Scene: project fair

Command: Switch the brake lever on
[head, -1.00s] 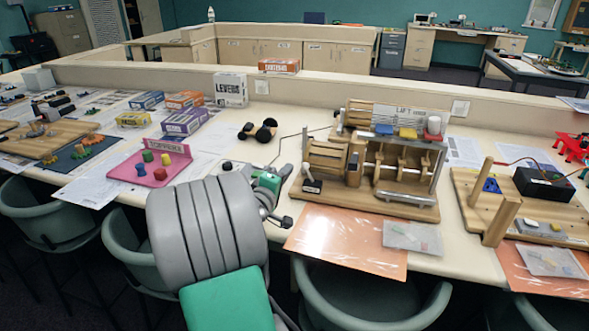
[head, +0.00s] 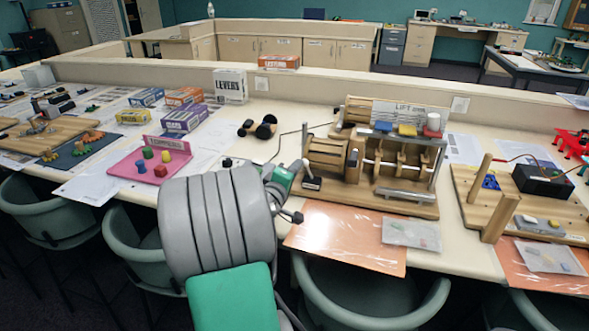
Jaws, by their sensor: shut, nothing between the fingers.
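The wooden lift model (head: 410,203) stands on the table at centre right, with a "LIFT" sign at its back. A small lever with a black handle (head: 311,184) sits at its front left, below the wooden drum (head: 326,157); it looks like the brake lever, but no label on it is readable. My gripper (head: 303,164) is shut and empty at the left side of the model, close to the drum and just above the black handle. I cannot tell whether it touches either.
An orange sheet (head: 340,238) and a clear parts bag (head: 411,234) lie in front of the model. A pink tray (head: 125,170) with coloured pegs is left of my arm. Another wooden board (head: 470,208) with a black box stands right. Chairs line the front edge.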

